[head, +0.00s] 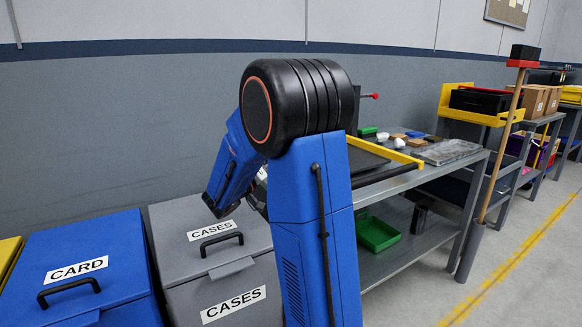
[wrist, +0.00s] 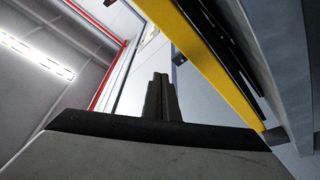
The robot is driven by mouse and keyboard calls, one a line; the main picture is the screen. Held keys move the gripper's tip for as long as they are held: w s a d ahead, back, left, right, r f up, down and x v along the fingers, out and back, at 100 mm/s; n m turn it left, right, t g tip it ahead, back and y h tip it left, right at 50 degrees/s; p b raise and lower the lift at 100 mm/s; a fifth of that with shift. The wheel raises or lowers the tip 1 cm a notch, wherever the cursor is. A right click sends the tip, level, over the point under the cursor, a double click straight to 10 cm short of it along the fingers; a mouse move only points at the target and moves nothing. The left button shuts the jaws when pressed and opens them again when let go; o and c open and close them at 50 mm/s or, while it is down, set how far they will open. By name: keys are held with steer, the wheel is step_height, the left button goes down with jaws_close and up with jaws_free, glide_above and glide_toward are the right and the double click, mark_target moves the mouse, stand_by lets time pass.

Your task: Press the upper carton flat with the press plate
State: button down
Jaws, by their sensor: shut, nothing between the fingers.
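My gripper (wrist: 160,97) shows in the wrist view as two dark fingers standing side by side, shut with nothing between them. In the head view it is mostly hidden behind my blue arm, near the grey CASES bin. Brown cartons (head: 540,99) stand on a far bench at the right in the head view, well away from my gripper. I cannot tell whether one of them is the upper carton. I cannot make out a press plate in either view.
A grey CASES bin (head: 180,222) and a blue CARD bin (head: 110,248) stand at the left. Behind my arm is a metal bench (head: 440,178) with small items on top and a green tray (head: 376,233) below. Clear floor lies at the right.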

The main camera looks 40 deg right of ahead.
steer(key=w+a+f, duration=0.2)
steer(key=a+f, duration=0.1)
steer(key=a, duration=0.5)
steer(key=shift+w+a, duration=0.25)
steer(key=shift+w, duration=0.1)
